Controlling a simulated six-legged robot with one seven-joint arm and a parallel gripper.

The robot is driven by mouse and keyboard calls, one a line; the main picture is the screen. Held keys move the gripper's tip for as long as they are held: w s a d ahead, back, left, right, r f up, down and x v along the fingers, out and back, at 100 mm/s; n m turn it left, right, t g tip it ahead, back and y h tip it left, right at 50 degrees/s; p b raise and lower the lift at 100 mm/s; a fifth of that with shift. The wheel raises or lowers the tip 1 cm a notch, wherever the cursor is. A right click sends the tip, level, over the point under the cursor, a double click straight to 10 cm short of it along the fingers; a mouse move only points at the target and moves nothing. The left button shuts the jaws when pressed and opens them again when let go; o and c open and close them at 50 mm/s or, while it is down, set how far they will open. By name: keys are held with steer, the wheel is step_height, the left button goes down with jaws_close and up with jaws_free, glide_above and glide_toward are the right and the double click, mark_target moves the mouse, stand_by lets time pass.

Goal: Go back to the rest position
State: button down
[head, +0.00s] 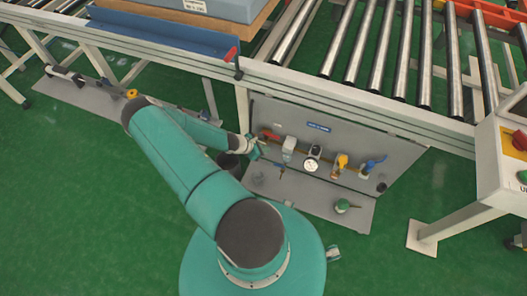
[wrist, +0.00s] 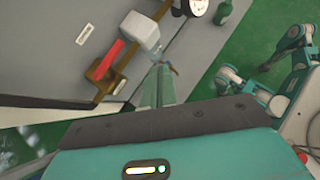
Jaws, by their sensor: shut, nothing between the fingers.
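My gripper (head: 257,149) is at the end of my teal arm, in front of the left part of the grey valve panel (head: 330,136) under the conveyor. In the wrist view my gripper (wrist: 158,85) shows as thin greenish fingers held together, with nothing seen between them. The red-handled valve (wrist: 106,62) and a pale block-shaped fitting (wrist: 140,30) lie beyond the fingers. I cannot tell whether the fingertips touch anything on the panel.
The panel carries a white gauge (head: 313,158), a yellow fitting (head: 340,164) and a blue-handled valve (head: 371,165). A roller conveyor (head: 350,50) runs above. A control box (head: 505,160) stands at right. Green floor (head: 90,220) is clear at lower left.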

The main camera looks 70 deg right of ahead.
steer(key=shift+a+r, duration=1)
steer(key=shift+r, duration=0.05)
steer(key=w+a+r+m+t, duration=0.1)
steer(key=w+a+r+m, duration=0.1)
steer(key=w+a+r, duration=0.4)
steer(key=w+a+r+m+t+y, duration=0.1)
steer(key=w+a+r+m+t, duration=0.1)
steer(key=w+r, duration=0.7)
steer(key=w+a+r+m+t, duration=0.1)
steer(key=w+a+r+m, duration=0.15)
steer(key=w+r, duration=0.5)
steer(key=w+a+r+m+t+y, duration=0.2)
steer(key=w+a+r+t, duration=0.1)
steer(key=a+r, duration=1.15)
steer(key=s+a+r+t+y, duration=0.1)
steer(key=s+a+r+t, duration=0.1)
steer(key=s+a+r, duration=0.3)
steer(key=s+a+r+t+y, duration=0.2)
steer(key=s+a+r, duration=0.4)
steer(key=a+r, duration=0.7)
step_height(320, 180, up, 2)
steer(key=shift+s+a+r+t, duration=0.15)
steer(key=shift+s+a+t, duration=0.1)
steer(key=shift+t, duration=0.35)
steer(key=shift+d, duration=0.2)
